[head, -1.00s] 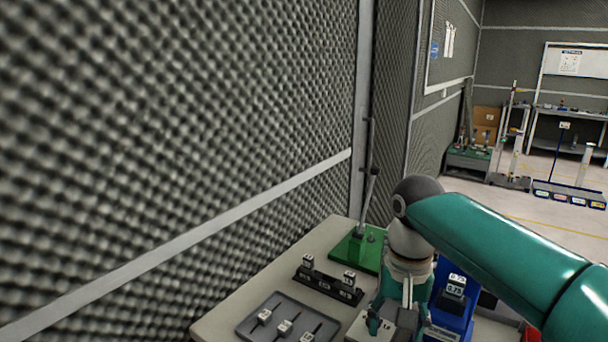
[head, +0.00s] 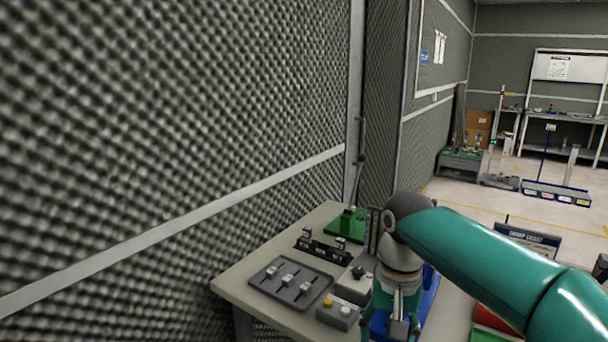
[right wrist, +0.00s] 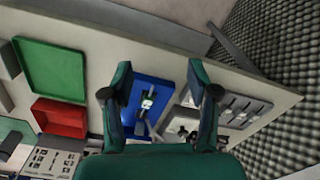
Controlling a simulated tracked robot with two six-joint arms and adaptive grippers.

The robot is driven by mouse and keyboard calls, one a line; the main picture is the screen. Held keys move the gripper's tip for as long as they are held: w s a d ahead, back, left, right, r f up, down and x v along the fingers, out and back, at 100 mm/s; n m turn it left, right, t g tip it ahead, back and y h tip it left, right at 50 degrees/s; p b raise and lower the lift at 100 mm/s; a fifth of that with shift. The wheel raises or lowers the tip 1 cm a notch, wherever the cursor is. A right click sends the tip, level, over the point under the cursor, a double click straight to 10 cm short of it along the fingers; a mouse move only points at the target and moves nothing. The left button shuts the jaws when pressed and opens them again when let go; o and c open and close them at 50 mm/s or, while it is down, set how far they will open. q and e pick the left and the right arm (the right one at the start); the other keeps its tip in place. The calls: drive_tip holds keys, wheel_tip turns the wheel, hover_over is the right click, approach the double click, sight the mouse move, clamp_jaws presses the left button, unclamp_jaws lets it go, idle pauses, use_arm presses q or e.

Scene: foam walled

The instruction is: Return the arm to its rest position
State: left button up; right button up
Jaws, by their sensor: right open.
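My right arm comes in from the right in the head view, with its gripper (head: 393,330) pointing down at the front right of the table (head: 237,283). In the right wrist view the right gripper (right wrist: 160,95) has its two fingers wide apart with nothing held between them. A blue bin (right wrist: 150,92) lies below, between the fingers, with a small dark and white item inside. My left gripper is not in view.
A grey tray with sliders (head: 290,284), a black rack (head: 322,251), a button box (head: 338,312) and a green lever base (head: 346,224) stand on the table. A foam wall (head: 170,130) borders it at left. A red bin (right wrist: 60,117) and green tray (right wrist: 50,68) show in the wrist view.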

wheel_tip(320, 180, down, 26)
drive_tip(key=s+a+n+y+p, duration=0.1)
drive_tip(key=s+a+n+y, duration=0.1)
drive_tip(key=a+y, duration=0.1)
drive_tip(key=s+d+f+m+p, duration=0.1)
drive_tip(key=s+f, duration=1.2)
drive_tip(key=s, duration=0.4)
drive_tip(key=shift+d+f+y, duration=0.2)
drive_tip(key=shift+d+y, duration=0.05)
drive_tip(key=shift+y, duration=0.15)
drive_tip(key=shift+c, duration=0.4)
